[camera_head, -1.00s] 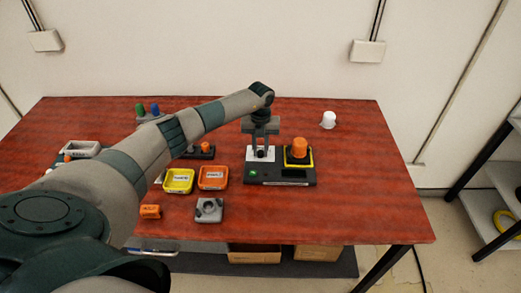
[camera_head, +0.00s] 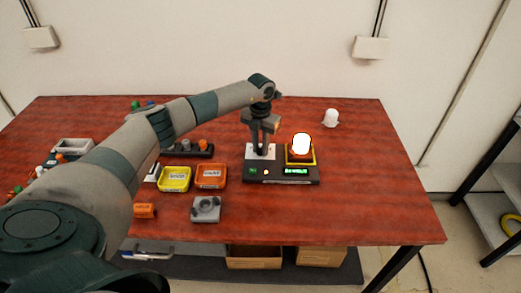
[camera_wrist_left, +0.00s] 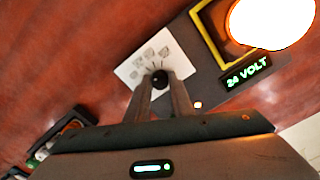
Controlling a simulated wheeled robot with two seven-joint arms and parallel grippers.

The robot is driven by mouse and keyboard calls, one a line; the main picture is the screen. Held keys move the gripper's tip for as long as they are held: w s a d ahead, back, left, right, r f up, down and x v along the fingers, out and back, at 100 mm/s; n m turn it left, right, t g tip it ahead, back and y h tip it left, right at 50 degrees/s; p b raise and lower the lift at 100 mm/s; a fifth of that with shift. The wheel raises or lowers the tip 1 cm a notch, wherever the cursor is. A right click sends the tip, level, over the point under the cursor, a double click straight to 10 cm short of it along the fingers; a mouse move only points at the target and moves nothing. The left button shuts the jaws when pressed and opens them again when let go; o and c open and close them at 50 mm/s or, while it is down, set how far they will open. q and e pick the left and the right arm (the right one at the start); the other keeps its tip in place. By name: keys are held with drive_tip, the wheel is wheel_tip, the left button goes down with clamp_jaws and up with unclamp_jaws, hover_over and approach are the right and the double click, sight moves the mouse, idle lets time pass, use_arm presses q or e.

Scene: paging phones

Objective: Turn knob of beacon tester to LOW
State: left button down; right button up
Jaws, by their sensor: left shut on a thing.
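The beacon tester (camera_head: 281,181) is a dark box at the right of the red table, with a white dial plate on its left part. My left gripper (camera_head: 262,150) points down at this plate. In the left wrist view its fingers are shut on the small black knob (camera_wrist_left: 160,78). Marks on the white plate (camera_wrist_left: 138,62) are too small to read. A brightly glowing beacon (camera_head: 301,145) sits in the tester's yellow frame (camera_wrist_left: 208,35). The green display (camera_wrist_left: 248,73) reads "24 VOLT". My right gripper is not in view.
A yellow tray (camera_head: 175,189) and an orange tray (camera_head: 211,186) lie left of the tester. A white dome (camera_head: 331,117) stands behind at the right. The table's right side is clear.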

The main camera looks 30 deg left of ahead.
sight(260, 149)
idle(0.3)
use_arm(q)
drive_tip(key=c, duration=1.5)
unclamp_jaws()
drive_tip(key=shift+c, duration=0.2)
wheel_tip(260, 149, up, 18)
drive_tip(key=b, duration=0.5)
drive_tip(key=shift+f, duration=0.25)
